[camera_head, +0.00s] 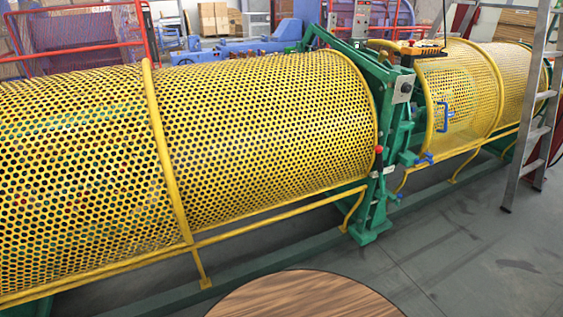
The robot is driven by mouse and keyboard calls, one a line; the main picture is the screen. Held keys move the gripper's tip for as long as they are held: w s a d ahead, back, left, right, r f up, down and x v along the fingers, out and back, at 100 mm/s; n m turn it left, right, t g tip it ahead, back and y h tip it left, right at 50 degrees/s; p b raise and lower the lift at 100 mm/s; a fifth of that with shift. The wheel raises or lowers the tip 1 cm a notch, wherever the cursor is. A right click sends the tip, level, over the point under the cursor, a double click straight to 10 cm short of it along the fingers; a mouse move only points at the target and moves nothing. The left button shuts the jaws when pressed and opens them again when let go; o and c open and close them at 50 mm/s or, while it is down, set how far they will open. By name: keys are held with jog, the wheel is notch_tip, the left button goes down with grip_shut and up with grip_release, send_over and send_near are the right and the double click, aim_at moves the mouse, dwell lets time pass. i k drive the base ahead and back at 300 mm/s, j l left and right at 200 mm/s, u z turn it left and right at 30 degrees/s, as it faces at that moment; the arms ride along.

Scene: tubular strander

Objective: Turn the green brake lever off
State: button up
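The green machine frame (372,215) stands right of centre, between two yellow perforated guards. A short lever with a red knob (379,150) stands nearly upright on the front of this frame. A long green bar (345,45) slopes down to the right at the top of the frame. I cannot tell for certain which of these is the green brake lever, or its on or off position. My gripper is not in view.
A large yellow perforated guard (260,135) fills the left and middle; a smaller one (460,90) stands right. A ladder (530,125) stands at the right. A round wood-grained top (305,297) is at the bottom edge. Grey floor (470,240) is clear at lower right.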

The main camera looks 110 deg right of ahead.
aim_at(381, 176)
jog(key=z, duration=4.75)
jog(key=i+l, duration=0.15)
jog(key=i, duration=0.3)
jog(key=i+l+u, duration=0.15)
jog(key=i, duration=0.3)
